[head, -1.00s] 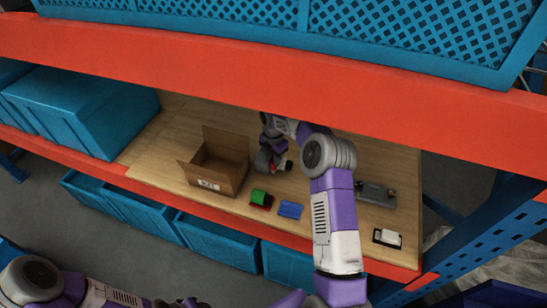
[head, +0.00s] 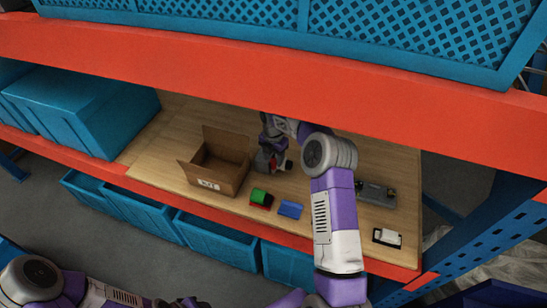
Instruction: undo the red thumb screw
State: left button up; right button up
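My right arm reaches over the shelf board, and its gripper (head: 275,163) points down just right of the open cardboard box. The gripper is small and partly covered by its own wrist, so I cannot tell whether its fingers are open or shut. A small red spot shows at the fingers; whether it is the red thumb screw or part of the gripper is too small to tell. A grey unit (head: 374,192) with a small fitting on top lies right of my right arm. My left gripper (head: 190,303) shows only as a dark bit at the bottom edge.
The cardboard box (head: 202,182) has raised flaps. A green and red block (head: 260,198), a blue item (head: 291,209) and a black-and-white item (head: 387,237) lie near the front. An orange beam (head: 270,80) crosses above. A large blue bin (head: 85,110) stands left.

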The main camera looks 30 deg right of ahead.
aim_at(273, 160)
jog(key=shift+f, duration=0.1)
notch_tip(273, 160, up, 8)
jog(key=shift+f+b, duration=0.15)
jog(key=shift+b, duration=0.15)
dwell(0.3)
jog(key=shift+f, duration=0.1)
dwell(0.3)
